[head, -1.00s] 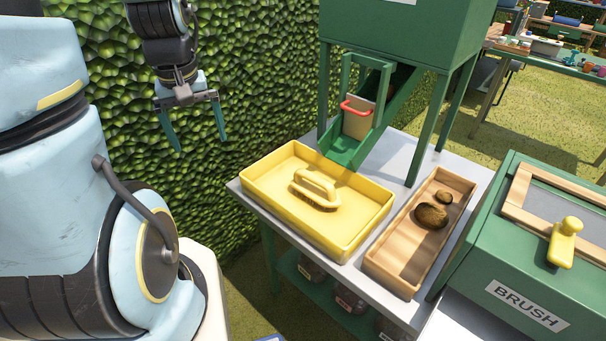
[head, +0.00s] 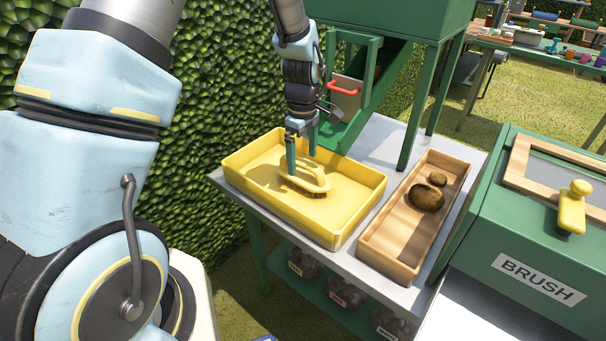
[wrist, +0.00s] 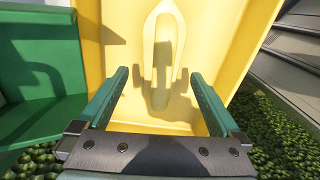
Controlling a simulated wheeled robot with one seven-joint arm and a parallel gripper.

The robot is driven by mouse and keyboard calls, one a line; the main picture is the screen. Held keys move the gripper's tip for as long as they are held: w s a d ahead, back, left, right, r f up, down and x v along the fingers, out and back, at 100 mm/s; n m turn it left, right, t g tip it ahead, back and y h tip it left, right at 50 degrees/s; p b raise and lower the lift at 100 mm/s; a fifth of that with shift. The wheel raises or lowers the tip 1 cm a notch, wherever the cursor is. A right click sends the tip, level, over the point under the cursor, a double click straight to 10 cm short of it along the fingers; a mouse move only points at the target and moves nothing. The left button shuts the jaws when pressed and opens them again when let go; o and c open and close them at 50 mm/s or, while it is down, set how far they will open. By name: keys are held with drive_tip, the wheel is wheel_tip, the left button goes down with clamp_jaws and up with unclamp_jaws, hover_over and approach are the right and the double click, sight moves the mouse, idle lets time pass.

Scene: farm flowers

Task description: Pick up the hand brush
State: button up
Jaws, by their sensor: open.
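The yellow hand brush (head: 306,183) lies bristles down in the yellow tray (head: 350,213) on the grey table, its looped handle upward. My gripper (head: 301,163) is open above the brush, at the far side of the tray, with its fingers pointing down. In the head view the fingers overlap part of the handle; contact cannot be told. In the wrist view the brush (wrist: 165,40) shows ahead of and between the open fingers (wrist: 160,82), with nothing held between them.
A wooden tray (head: 389,248) with two brown lumps (head: 427,196) stands right of the yellow tray. A green chute (head: 343,134) with a red-handled flap (head: 345,92) is behind. A green box labelled BRUSH (head: 538,277) stands at the right. A hedge (head: 220,90) is at the left.

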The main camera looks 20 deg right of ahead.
sight(303, 175)
drive_tip(key=shift+s+f+p, duration=0.15)
drive_tip(key=shift+f+p, duration=0.85)
drive_tip(key=shift+f, duration=1.8)
drive_tip(key=shift+c, duration=0.2)
drive_tip(key=c, duration=1.4)
